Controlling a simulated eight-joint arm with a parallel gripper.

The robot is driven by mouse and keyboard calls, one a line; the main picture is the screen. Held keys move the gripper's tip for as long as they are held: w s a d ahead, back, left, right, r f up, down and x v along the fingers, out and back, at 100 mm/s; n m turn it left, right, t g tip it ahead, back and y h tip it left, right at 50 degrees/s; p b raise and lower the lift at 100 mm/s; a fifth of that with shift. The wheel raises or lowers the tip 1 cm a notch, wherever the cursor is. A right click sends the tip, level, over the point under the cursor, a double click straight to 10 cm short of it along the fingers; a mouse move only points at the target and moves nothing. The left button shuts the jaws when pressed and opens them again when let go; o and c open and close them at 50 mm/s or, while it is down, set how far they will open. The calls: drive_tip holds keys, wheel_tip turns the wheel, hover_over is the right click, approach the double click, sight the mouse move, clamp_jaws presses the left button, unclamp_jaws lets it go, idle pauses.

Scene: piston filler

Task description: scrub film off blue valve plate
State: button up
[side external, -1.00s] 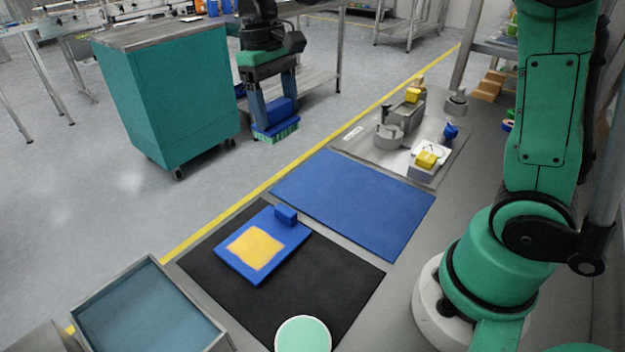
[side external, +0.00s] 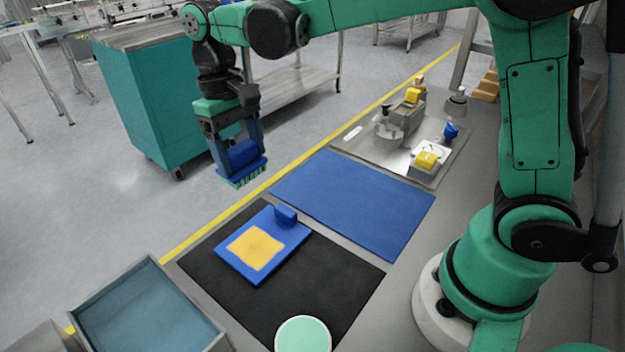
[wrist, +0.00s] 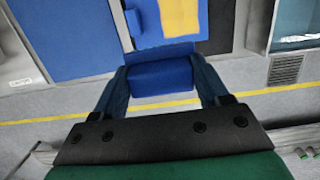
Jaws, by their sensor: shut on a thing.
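The blue valve plate (side external: 286,244) lies on a black mat, with a yellow film patch (side external: 255,249) on its face and a blue block (side external: 286,215) at its far edge. The plate also shows at the top of the wrist view (wrist: 146,22), with part of the yellow film (wrist: 180,16). My gripper (side external: 236,148) is shut on a blue scrub brush (side external: 244,158) with green bristles pointing down. The brush is in the air, up and left of the plate and apart from it. In the wrist view the brush's blue body (wrist: 161,76) sits between the fingers.
The black mat (side external: 330,280) and an empty-looking blue mat (side external: 350,200) lie side by side. A grey-rimmed tray (side external: 145,310) is at the lower left, a round green-topped item (side external: 303,338) at the front. A metal plate with machine parts (side external: 365,148) stands at the back. A teal cabinet (side external: 150,105) is beyond the yellow line.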

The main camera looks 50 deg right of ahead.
drive_tip(key=shift+s+a+f, duration=0.1)
drive_tip(key=shift+a+f, duration=0.5)
drive_tip(key=shift+f, duration=1)
drive_tip(key=shift+s+a+f, duration=0.1)
drive_tip(key=shift+a+f, duration=0.55)
drive_tip(key=shift+f, duration=0.95)
drive_tip(key=shift+a+f, duration=0.6)
drive_tip(key=shift+f, duration=1)
drive_tip(key=shift+s+f, duration=0.15)
drive_tip(key=shift+f, duration=0.15)
drive_tip(key=shift+s+r, duration=0.15)
drive_tip(key=shift+s, duration=0.35)
drive_tip(key=shift+s+f, duration=0.25)
drive_tip(key=shift+s, duration=0.45)
drive_tip(key=shift+s+r, duration=0.1)
drive_tip(key=shift+s, duration=2.15)
drive_tip(key=shift+w, duration=3.45)
drive_tip(key=shift+w+d, duration=0.2)
drive_tip(key=shift+s, duration=3.8)
drive_tip(key=shift+w, duration=3.75)
drive_tip(key=shift+r, duration=3.95)
